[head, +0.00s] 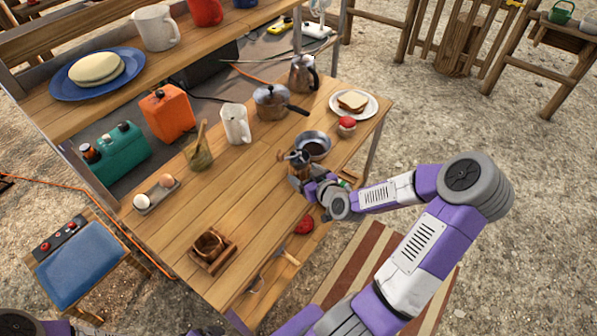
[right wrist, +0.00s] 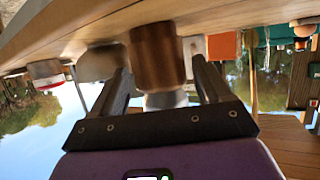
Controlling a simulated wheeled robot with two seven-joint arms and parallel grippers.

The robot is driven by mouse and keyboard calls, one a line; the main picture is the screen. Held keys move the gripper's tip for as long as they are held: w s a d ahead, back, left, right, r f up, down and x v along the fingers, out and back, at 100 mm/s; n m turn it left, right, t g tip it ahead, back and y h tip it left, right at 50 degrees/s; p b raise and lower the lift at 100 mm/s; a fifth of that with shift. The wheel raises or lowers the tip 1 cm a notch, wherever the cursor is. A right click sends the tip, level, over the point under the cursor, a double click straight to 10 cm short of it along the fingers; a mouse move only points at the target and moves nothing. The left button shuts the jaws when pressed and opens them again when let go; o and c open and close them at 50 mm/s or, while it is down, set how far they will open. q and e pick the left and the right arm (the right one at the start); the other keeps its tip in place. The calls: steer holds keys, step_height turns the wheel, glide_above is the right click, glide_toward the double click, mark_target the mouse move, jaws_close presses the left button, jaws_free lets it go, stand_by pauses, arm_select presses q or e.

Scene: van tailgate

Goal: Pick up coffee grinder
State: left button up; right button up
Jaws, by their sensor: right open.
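The coffee grinder (head: 299,161) stands upright on the wooden table, near its right front edge, partly hidden by my right gripper (head: 309,182). In the right wrist view, which is upside down, the grinder's brown body (right wrist: 157,58) shows between the two fingers, with a pale part at its end. My right gripper (right wrist: 163,85) is open, with a finger on each side of the grinder and visible gaps beside it. My left gripper is not in view.
A dark bowl (head: 313,144) stands close behind the grinder. A red-topped jar (head: 347,125), a plate with a sandwich (head: 367,106), a pot (head: 270,101) and a white jug (head: 235,124) stand nearby. The table's middle front is clear around a small wooden box (head: 212,251).

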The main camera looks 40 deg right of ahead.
mark_target(299, 170)
steer(key=b+x, duration=0.1)
steer(key=x, duration=0.3)
steer(key=shift+f, duration=0.15)
steer(key=c, duration=1.1)
steer(key=shift+c, duration=0.7)
